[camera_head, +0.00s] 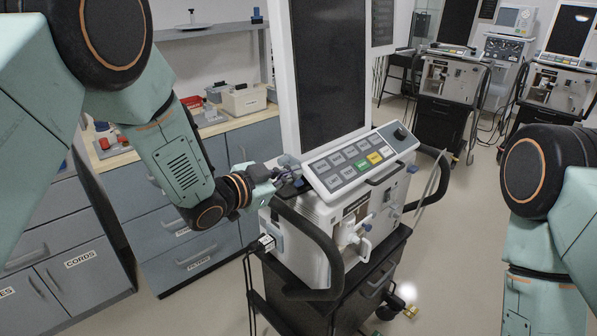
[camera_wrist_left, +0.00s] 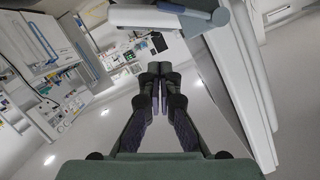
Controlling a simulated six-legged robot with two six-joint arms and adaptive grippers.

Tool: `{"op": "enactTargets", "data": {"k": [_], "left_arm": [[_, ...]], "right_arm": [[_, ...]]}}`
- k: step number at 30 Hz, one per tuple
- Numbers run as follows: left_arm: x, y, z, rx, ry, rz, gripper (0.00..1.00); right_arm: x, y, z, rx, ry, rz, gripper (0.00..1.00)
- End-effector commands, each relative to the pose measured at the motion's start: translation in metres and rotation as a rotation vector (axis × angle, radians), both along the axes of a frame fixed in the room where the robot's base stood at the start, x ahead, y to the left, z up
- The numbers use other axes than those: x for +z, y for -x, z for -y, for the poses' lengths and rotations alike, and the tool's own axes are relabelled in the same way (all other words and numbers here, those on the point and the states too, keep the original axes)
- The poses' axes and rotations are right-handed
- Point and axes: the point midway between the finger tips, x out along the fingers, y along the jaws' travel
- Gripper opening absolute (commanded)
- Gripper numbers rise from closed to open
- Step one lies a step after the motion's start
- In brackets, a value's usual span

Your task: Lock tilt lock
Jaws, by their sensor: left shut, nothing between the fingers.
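The ventilator (camera_head: 318,232) stands in the middle of the head view, with a tall dark screen (camera_head: 328,60) above a sloped key panel (camera_head: 362,160). My left gripper (camera_head: 288,172) is shut and empty, at the left rear of the key panel, near the foot of the screen. Its closed fingers (camera_wrist_left: 157,92) also show in the left wrist view. A grey-blue part (camera_wrist_left: 195,14) on a pale housing lies beyond the fingertips there, apart from them in the picture. I cannot tell for sure whether it is the tilt lock. My right gripper is out of view.
A black handle rail (camera_head: 322,255) curves around the ventilator's left front, below my left gripper. A drawer cabinet (camera_head: 185,255) with bins on top stands behind on the left. Other ventilators (camera_head: 447,82) stand at the back right. The floor (camera_head: 465,215) right of the cart is clear.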

Motion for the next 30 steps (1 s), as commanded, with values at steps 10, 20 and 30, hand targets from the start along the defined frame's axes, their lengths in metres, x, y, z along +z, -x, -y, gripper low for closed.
{"op": "enactTargets", "data": {"k": [10, 20, 30], "left_arm": [[0.012, 0.042, -0.033, 0.004, 0.003, 0.001, 0.0], [0.014, 0.053, -0.038, 0.0, 0.001, 0.002, 0.0], [-0.006, 0.056, -0.053, 0.101, 0.03, -0.119, 0.0]], "right_arm": [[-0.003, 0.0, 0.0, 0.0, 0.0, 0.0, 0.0], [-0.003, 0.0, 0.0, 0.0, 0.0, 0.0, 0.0], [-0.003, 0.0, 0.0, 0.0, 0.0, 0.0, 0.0]]}}
